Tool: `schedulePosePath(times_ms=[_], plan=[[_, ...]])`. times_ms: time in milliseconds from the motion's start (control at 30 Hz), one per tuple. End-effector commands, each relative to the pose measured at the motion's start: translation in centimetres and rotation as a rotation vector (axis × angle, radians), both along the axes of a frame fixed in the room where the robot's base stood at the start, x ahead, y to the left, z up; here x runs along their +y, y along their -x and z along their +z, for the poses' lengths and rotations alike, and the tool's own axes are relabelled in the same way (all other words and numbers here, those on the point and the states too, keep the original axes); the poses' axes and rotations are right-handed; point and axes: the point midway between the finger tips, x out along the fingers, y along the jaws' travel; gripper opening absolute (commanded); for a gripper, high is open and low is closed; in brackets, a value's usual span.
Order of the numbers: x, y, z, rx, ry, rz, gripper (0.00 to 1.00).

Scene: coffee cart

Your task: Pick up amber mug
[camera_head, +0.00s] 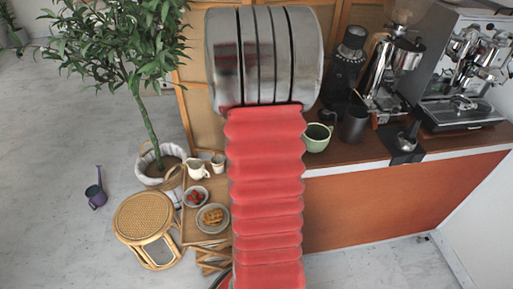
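I see no mug that is clearly amber in this view. A pale green mug (317,138) stands on the wooden counter (345,153), just right of my arm. A dark grey cup (352,125) stands right of it. A small pale cup (218,164) is on the low wooden table (190,233) at the left, beside a cream jug (197,169). My arm, with a metal cylinder and red bellows, fills the middle of the view and hides part of the counter and table. My gripper is not in view.
A black grinder (347,65) and espresso machines (465,65) stand on the counter. The low table holds strawberries (196,196) and a cookie plate (213,218). A rattan stool (146,220), potted plant (160,165) and purple watering can (96,194) stand left.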

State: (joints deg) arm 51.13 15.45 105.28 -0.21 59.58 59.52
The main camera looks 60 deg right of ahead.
Motion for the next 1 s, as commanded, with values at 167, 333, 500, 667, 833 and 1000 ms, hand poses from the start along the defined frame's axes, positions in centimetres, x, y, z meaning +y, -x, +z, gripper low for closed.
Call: schedulePosePath(times_ms=[167,333,500,667,833,1000], plan=[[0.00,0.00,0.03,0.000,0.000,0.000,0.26],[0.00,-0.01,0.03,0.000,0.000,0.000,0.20],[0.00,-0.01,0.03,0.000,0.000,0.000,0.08],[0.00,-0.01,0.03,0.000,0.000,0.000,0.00],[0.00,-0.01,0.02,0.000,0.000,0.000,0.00],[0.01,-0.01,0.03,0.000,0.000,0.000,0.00]])
